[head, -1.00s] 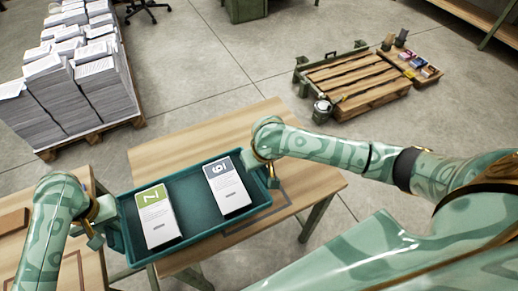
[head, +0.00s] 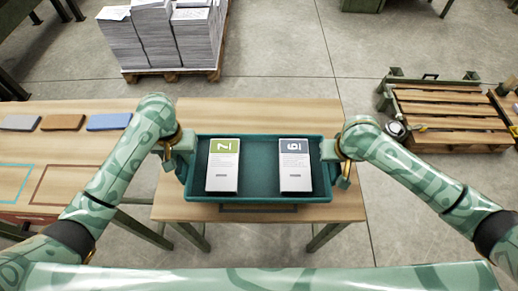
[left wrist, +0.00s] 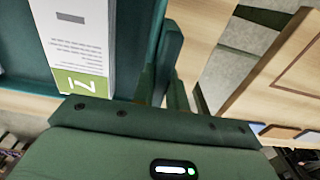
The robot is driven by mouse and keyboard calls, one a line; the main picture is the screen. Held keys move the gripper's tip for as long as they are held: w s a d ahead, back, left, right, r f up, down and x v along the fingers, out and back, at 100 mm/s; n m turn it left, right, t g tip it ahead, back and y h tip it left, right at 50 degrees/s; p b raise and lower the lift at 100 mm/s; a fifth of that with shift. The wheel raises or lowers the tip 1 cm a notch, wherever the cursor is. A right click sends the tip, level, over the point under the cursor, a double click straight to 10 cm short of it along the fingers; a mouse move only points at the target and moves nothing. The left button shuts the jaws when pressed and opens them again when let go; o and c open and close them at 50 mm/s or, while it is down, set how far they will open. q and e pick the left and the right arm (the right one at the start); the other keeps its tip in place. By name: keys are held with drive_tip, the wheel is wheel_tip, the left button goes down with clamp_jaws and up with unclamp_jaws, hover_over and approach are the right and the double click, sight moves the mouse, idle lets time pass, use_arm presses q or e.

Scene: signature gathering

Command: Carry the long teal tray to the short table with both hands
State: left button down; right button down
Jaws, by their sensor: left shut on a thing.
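The long teal tray (head: 258,177) is in front of me in the head view, level and over the short wooden table (head: 320,118). My left gripper (head: 178,158) is shut on the tray's left end. My right gripper (head: 340,162) is at the right end and appears shut on it. The left wrist view shows the tray (left wrist: 110,45) close up. I cannot tell whether the tray's underside touches the table.
A longer table (head: 60,165) on the left holds grey, brown and blue blocks (head: 108,122) and has outlined rectangles. A pallet of paper stacks (head: 175,75) stands behind. A wooden pallet (head: 440,110) lies on the floor at right. Open floor (head: 280,60) lies beyond the short table.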

sight(187, 168)
use_arm(q)
drive_tip(key=shift+d+f, duration=0.1)
drive_tip(key=shift+d, duration=0.05)
use_arm(e)
drive_tip(key=shift+f, duration=0.1)
